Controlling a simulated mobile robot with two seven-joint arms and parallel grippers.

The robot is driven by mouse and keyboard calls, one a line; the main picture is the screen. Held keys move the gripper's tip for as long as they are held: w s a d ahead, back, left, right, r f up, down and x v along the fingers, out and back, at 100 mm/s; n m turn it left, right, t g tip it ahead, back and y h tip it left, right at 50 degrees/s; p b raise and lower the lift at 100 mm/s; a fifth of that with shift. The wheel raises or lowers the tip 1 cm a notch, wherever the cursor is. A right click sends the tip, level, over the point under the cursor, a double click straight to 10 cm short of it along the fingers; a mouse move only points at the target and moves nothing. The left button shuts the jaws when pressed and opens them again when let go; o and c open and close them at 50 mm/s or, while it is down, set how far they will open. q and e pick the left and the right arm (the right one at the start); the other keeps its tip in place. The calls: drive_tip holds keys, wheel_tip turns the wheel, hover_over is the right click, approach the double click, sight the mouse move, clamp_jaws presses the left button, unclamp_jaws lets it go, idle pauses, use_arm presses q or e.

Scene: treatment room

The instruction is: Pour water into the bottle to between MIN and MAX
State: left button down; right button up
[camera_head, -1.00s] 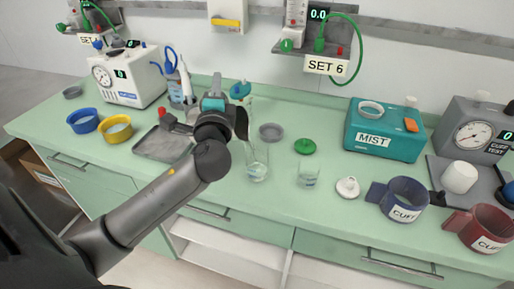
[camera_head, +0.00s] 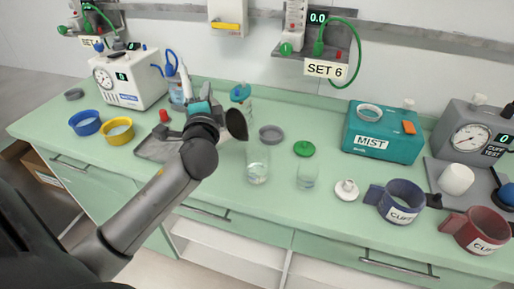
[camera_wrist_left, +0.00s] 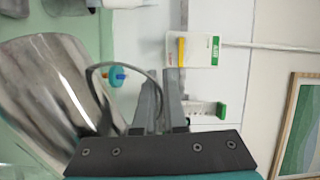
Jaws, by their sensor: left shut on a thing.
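My left gripper (camera_wrist_left: 163,105) is shut on the handle of a shiny metal jug (camera_wrist_left: 50,85). In the head view the jug shows as a dark oval (camera_head: 237,125) beside my wrist, tilted, above the counter. A clear vessel (camera_head: 257,165) with some water low in it stands upright just below and right of the jug. A second, shorter clear vessel (camera_head: 307,176) stands to its right, with a green lid (camera_head: 304,149) behind it. I cannot tell which is the bottle, nor read MIN or MAX marks. My right gripper is out of view.
A grey dish (camera_head: 271,134) and a blue-capped bottle (camera_head: 241,93) are behind. A grey tray (camera_head: 155,148) lies left. The teal MIST box (camera_head: 383,135), white part (camera_head: 346,190) and blue cuff (camera_head: 398,200) stand right. The front counter edge is clear.

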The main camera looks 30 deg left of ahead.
use_arm(q)
drive_tip(key=shift+s+a+r+n+p, duration=0.1)
drive_tip(key=shift+a+r+n+p, duration=0.05)
drive_tip(key=shift+a+n+p, duration=0.15)
drive_tip(key=shift+s+a+f+n+g+h, duration=0.1)
drive_tip(key=shift+a+f+n+g+h, duration=0.1)
drive_tip(key=shift+a+f+n, duration=0.25)
drive_tip(key=shift+a+f+n+g+h, duration=0.1)
drive_tip(key=shift+f+n+h, duration=0.15)
drive_tip(key=shift+f, duration=0.25)
drive_tip(key=shift+a, duration=0.1)
idle(0.9)
drive_tip(key=shift+s+a+f+n+p, duration=0.1)
drive_tip(key=shift+a+f+n+p, duration=0.2)
drive_tip(key=shift+a+f+n, duration=0.15)
drive_tip(key=shift+s+a+f+n+g+h+p, duration=0.25)
drive_tip(key=shift+a+f+n+h+p, duration=0.45)
drive_tip(key=shift+a+f+n, duration=0.65)
drive_tip(key=shift+s+a+f+n+g+h+p, duration=0.25)
drive_tip(key=shift+a+f+n+h+p, duration=0.5)
drive_tip(key=shift+f, duration=1.1)
drive_tip(key=shift+s+a+f+n+g+h+p, duration=0.35)
drive_tip(key=shift+a+f+n+p, duration=0.55)
drive_tip(key=shift+a+f, duration=0.65)
drive_tip(key=shift+w+d, duration=0.1)
drive_tip(key=shift+d, duration=0.05)
